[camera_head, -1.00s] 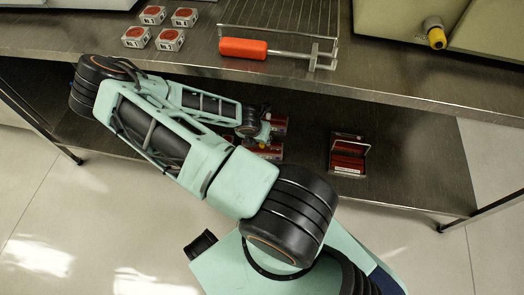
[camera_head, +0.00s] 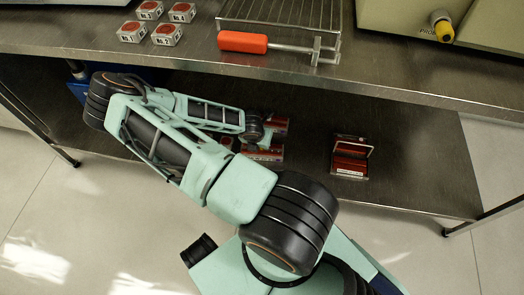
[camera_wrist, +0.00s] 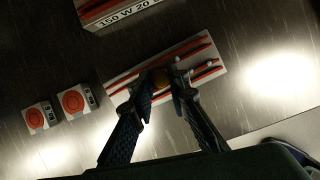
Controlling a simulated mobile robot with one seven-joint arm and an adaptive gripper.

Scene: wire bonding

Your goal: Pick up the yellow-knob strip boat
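In the wrist view, a pale strip boat with red and dark strips (camera_wrist: 203,65) lies on the dark metal shelf. A small dull yellow-brown knob (camera_wrist: 158,77) stands near its middle. My gripper (camera_wrist: 168,84) is over the boat, its two dark fingers apart, with the knob between their tips. I cannot tell whether the fingers touch the knob. In the head view, two red-and-white items show on the lower shelf by my arm's end, one lower (camera_head: 262,154) and one upper (camera_head: 277,126). I cannot tell which is this boat. My arm hides the gripper there.
In the wrist view, a labelled block (camera_wrist: 112,12) lies beyond the boat and two red-topped small blocks (camera_wrist: 75,101) lie left. In the head view, an open red case (camera_head: 349,160) stands right on the lower shelf (camera_head: 415,165). The upper bench (camera_head: 400,85) overhangs it.

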